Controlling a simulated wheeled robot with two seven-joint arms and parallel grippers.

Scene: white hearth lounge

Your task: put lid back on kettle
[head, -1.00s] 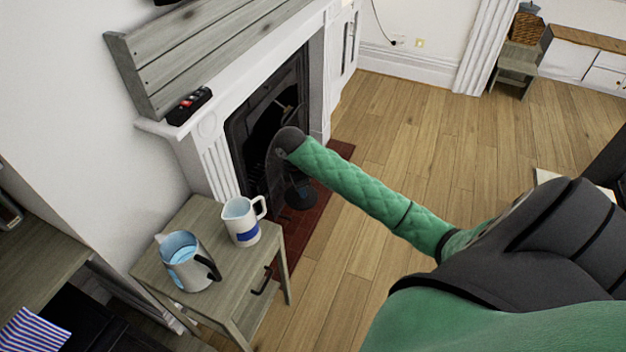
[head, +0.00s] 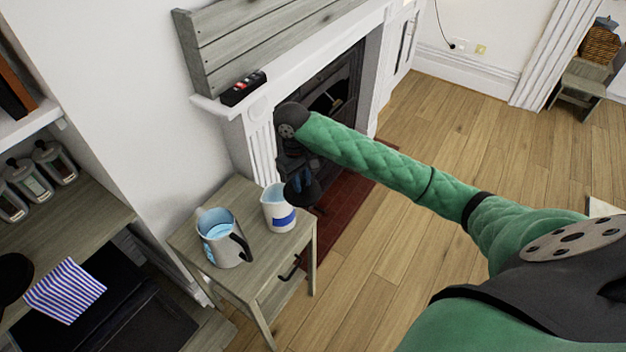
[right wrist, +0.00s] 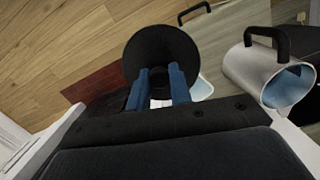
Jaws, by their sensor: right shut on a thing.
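The kettle (head: 228,252) is silver with a black handle. It stands upright and open-topped on a small wooden side table (head: 240,197), with bluish water inside. It also shows in the right wrist view (right wrist: 250,75). My right gripper (head: 296,172) is shut on a black round lid (head: 303,193), held in the air by the far right side of the white jug. In the right wrist view the blue fingers (right wrist: 159,88) grip the middle of the lid (right wrist: 160,48), which partly hides the jug. The kettle lies to the right of the lid there, apart from it.
A white jug (head: 279,212) with a blue band stands right beside the kettle. The fireplace surround (head: 262,150) rises behind the table. A shelf unit with canisters (head: 54,160) and a striped cloth (head: 65,290) is at left. Open floor lies to the right.

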